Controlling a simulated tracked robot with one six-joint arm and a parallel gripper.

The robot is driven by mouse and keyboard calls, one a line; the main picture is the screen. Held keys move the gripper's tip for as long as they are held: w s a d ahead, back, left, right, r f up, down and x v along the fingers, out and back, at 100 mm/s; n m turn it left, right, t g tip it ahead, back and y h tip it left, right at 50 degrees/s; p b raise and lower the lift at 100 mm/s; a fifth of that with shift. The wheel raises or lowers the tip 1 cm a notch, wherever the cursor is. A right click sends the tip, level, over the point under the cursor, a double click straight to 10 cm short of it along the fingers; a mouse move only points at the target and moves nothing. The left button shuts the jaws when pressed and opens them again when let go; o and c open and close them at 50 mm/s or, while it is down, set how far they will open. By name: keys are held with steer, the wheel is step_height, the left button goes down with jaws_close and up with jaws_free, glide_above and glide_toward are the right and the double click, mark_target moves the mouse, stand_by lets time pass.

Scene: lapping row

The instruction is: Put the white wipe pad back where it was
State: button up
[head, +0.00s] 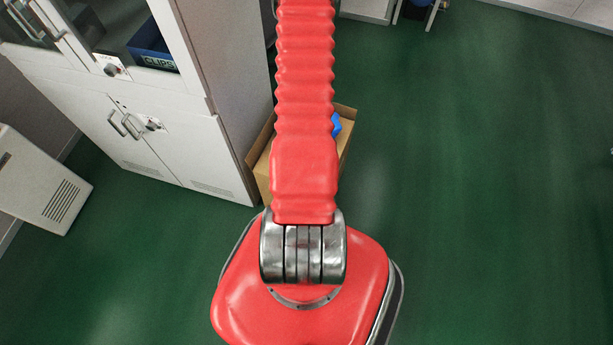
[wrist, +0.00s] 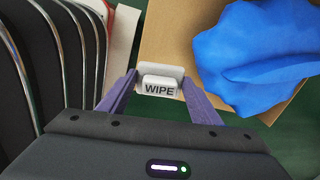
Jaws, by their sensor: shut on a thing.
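The white wipe pad (wrist: 160,85) shows in the wrist view, with the word WIPE on its near face. My gripper (wrist: 160,92) is shut on it, with one purple finger on each side. The pad is held over or in front of a cardboard box and green floor; its height above them I cannot tell. In the head view my red arm reaches away up the picture, and neither the gripper nor the pad can be seen there.
A cardboard box (head: 346,152) stands on the green floor beside a white cabinet (head: 160,150). A blue crumpled thing (wrist: 258,60) lies at the box in the wrist view. A blue bin marked CLIPS (head: 155,50) sits in the cabinet.

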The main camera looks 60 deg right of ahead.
steer(key=shift+f, duration=2.35)
steer(key=shift+f, duration=0.1)
steer(key=shift+f, duration=0.4)
steer(key=shift+f, duration=2.05)
steer(key=o, duration=1)
steer(key=shift+c, duration=0.2)
